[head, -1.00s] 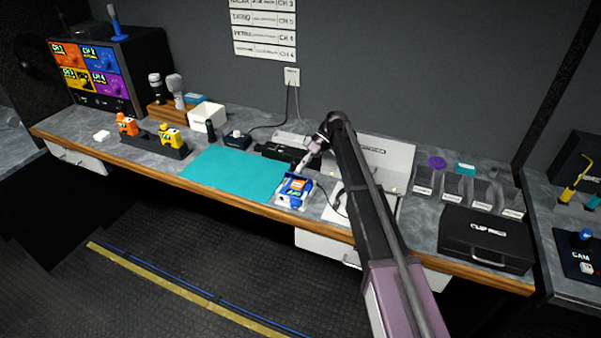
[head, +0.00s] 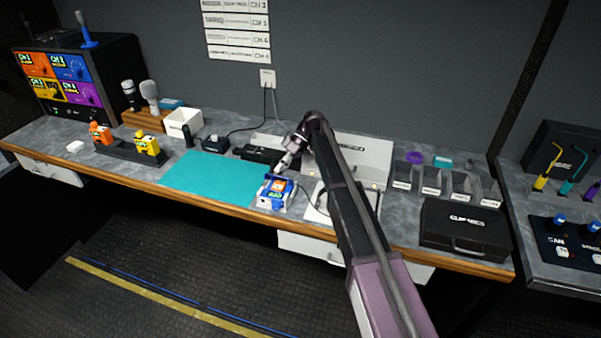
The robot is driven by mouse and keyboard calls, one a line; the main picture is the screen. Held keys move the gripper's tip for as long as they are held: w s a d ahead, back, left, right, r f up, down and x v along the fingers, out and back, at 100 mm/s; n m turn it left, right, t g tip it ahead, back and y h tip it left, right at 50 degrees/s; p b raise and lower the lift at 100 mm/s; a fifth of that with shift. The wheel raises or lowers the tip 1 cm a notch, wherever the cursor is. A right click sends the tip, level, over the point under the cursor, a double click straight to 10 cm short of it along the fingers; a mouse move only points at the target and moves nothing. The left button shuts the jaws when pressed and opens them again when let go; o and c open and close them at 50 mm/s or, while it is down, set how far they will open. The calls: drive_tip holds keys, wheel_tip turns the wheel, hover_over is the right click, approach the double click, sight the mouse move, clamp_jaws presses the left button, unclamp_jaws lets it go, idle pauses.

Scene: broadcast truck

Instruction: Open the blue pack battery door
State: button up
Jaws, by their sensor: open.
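The blue pack (head: 279,189) lies in a light cradle near the front edge of the counter, just right of the teal mat. My gripper (head: 285,165) points down and left just above the back edge of the pack. It is open, with nothing seen between its fingers. A gap or contact between fingertips and pack cannot be told.
The teal mat (head: 222,178) is clear. Orange (head: 100,133) and yellow (head: 147,144) packs stand in a dark rack at left. A black case (head: 464,228) and clear bins (head: 432,182) sit at right. A white open case (head: 360,160) stands behind my arm.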

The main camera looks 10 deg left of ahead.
drive_tip(key=shift+s, duration=0.15)
